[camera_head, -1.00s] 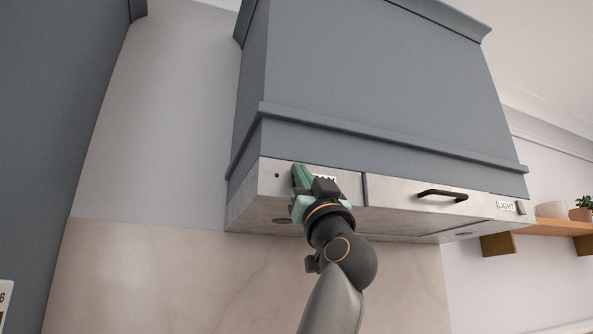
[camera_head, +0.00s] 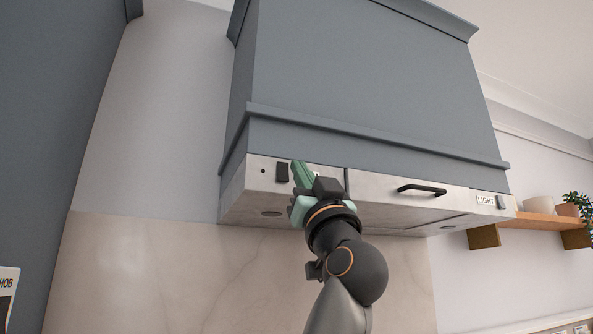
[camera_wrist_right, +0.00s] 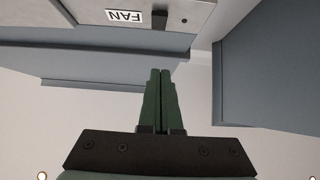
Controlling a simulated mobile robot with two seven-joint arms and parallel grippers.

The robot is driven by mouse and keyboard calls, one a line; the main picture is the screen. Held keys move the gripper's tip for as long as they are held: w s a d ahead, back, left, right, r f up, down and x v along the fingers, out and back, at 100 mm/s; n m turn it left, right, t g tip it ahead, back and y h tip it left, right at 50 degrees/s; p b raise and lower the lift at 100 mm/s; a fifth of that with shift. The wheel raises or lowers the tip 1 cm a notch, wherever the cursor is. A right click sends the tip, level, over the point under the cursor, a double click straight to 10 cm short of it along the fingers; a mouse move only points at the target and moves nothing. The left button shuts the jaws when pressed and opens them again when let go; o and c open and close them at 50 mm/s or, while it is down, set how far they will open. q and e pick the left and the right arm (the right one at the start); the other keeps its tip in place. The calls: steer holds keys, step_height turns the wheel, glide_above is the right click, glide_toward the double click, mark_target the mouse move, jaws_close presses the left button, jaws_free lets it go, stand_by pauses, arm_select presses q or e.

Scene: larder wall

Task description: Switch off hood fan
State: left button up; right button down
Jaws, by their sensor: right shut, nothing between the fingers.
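The range hood (camera_head: 370,85) is blue-grey with a pale metal front strip. A dark fan switch (camera_head: 282,172) sits near the strip's left end. In the right wrist view, upside down, the switch (camera_wrist_right: 160,16) is beside a "FAN" label (camera_wrist_right: 125,16), which my gripper mostly hides in the head view. I cannot tell whether the switch is on or off. My right gripper (camera_head: 297,165), with green fingers, is shut and empty just right of the switch in the head view. In the wrist view its fingertips (camera_wrist_right: 160,72) appear apart from the switch. My left gripper is not in view.
A small dark dot (camera_head: 263,171) is left of the switch. A black handle (camera_head: 421,189) and a "LIGHT" label (camera_head: 486,200) with its switch (camera_head: 501,202) are farther right. A tall blue-grey cabinet (camera_head: 50,120) stands left. A wooden shelf (camera_head: 540,222) is at right.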

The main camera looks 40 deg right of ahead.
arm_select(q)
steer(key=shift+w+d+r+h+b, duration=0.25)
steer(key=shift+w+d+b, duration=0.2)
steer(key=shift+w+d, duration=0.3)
arm_select(e)
steer(key=s, duration=0.1)
steer(key=s+f, duration=0.2)
steer(key=shift+s+a+f, duration=0.25)
steer(key=shift+s+a, duration=0.15)
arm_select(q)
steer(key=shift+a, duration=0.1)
